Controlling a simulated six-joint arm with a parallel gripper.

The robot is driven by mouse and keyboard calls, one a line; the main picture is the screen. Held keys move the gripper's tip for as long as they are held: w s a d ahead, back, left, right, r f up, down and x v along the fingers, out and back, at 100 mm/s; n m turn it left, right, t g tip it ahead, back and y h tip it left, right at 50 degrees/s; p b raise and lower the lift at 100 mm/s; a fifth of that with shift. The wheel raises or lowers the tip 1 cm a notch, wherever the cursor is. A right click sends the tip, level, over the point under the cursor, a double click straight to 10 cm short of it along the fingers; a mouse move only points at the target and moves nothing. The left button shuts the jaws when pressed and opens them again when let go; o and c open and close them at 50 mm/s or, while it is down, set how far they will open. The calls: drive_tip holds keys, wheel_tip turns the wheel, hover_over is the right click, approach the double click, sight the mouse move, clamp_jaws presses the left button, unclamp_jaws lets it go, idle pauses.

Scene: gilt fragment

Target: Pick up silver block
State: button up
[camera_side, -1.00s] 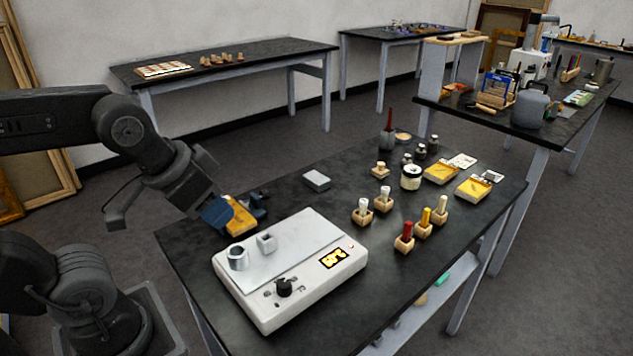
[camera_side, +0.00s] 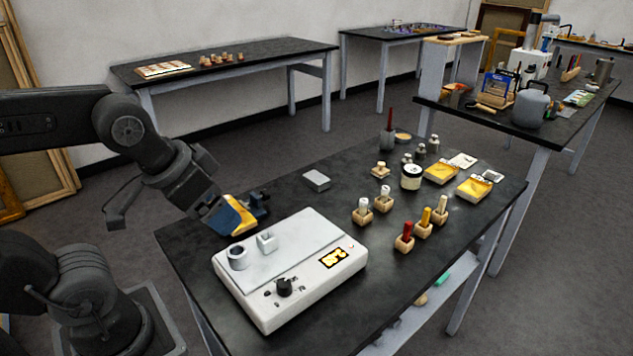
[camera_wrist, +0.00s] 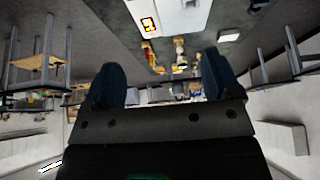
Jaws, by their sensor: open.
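The silver block (camera_side: 317,180), a small flat light-grey block, lies on the black table behind the white device. In the wrist view, a pale flat block (camera_wrist: 229,36) at upper right looks like the same one. My gripper (camera_side: 240,216) is left of the block and apart from it, above the table's left end. Its two dark blue fingers stand wide apart in the wrist view (camera_wrist: 160,80), with nothing held between them.
The white device (camera_side: 330,284) carries a metal ring (camera_side: 238,257) and a small grey cube (camera_side: 266,242) close to my gripper. Jars, trays and wooden-based tools (camera_side: 404,243) stand to the right. Bare table surrounds the block.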

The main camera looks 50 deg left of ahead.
drive_tip(key=w+a+r+n+g+y, duration=0.1)
drive_tip(key=w+r+n, duration=0.15)
drive_tip(key=w, duration=0.25)
drive_tip(key=w+a+r+n, duration=0.1)
drive_tip(key=w+r, duration=0.2)
drive_tip(key=w, duration=0.2)
drive_tip(key=n+g+y, duration=0.3)
drive_tip(key=n+g, duration=0.2)
drive_tip(key=n, duration=0.9)
hover_over(317, 177)
drive_tip(key=d, duration=0.6)
wheel_tip(317, 177, down, 16)
drive_tip(key=shift+n, duration=0.25)
drive_tip(key=x, duration=0.8)
drive_tip(key=shift+a+f, duration=0.15)
drive_tip(key=shift+f, duration=0.1)
drive_tip(key=shift+a+x, duration=0.25)
drive_tip(key=shift+x, duration=1.05)
drive_tip(key=shift+a+x, duration=0.3)
drive_tip(key=shift+x, duration=1)
drive_tip(key=shift+w+r, duration=0.2)
drive_tip(key=shift+r, duration=0.05)
drive_tip(key=shift+c, duration=0.4)
